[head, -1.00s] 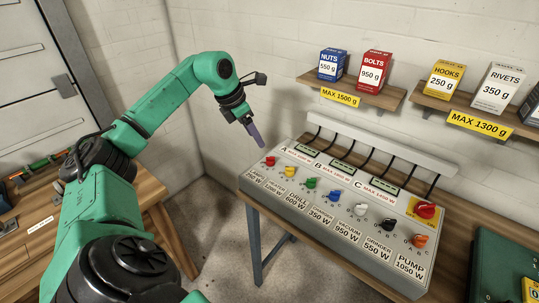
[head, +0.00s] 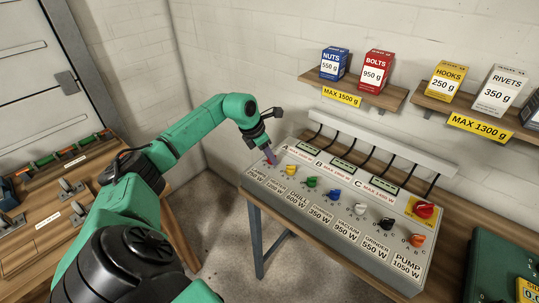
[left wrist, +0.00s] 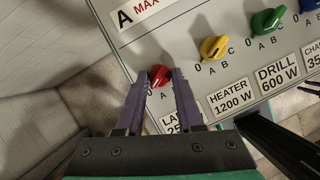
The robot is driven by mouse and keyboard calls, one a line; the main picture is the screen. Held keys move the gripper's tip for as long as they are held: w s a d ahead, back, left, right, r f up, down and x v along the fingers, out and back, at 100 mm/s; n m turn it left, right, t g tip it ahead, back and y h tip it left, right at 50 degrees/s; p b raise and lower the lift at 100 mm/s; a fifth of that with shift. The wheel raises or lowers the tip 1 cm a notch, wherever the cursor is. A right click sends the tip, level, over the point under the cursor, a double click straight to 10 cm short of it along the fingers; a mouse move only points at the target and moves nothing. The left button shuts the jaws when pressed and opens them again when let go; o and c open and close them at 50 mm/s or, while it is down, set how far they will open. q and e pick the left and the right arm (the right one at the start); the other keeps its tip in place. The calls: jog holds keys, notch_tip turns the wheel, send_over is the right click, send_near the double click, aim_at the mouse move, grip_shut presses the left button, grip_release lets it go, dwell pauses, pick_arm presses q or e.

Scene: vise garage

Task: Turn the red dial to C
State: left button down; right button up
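The grey control panel (head: 330,222) carries a row of coloured dials. The red dial (left wrist: 160,75), above the lamp label, is at the panel's left end. My right gripper is not in view.
The yellow dial (left wrist: 213,47) is close to the right of the red one; green (head: 311,182), blue (head: 334,195) and further dials follow. A red knob on a yellow plate (head: 424,209) is at the far right. Shelves with boxes hang above. A wooden bench (head: 50,215) stands left.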

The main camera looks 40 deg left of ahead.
pick_arm(q)
jog(key=shift+n, duration=0.4)
jog(key=n+y, duration=0.1)
jog(key=n, duration=0.1)
jog(key=n+y, duration=0.1)
jog(key=n, duration=0.1)
jog(key=shift+d+r+n, duration=0.1)
jog(key=shift+d+n, duration=0.1)
jog(key=shift+n, duration=0.2)
jog(key=n, duration=0.2)
jog(key=n+y, duration=0.1)
jog(key=n, duration=0.1)
jog(key=n+y+b, duration=0.1)
jog(key=n, duration=0.1)
jog(key=shift+w+d+g, duration=0.15)
jog(key=shift+d+g, duration=0.1)
jog(key=shift+g, duration=0.05)
jog(key=n+g+y, duration=0.1)
jog(key=n, duration=0.2)
jog(key=n+g+y+b, duration=0.1)
jog(key=n, duration=0.2)
jog(key=shift+w+d+n, duration=0.15)
jog(key=shift+w+n, duration=0.05)
jog(key=shift+n, duration=0.2)
jog(key=n+g, duration=0.2)
jog(key=n, duration=0.3)
jog(key=shift+w+n, duration=0.15)
jog(key=shift+n, duration=0.15)
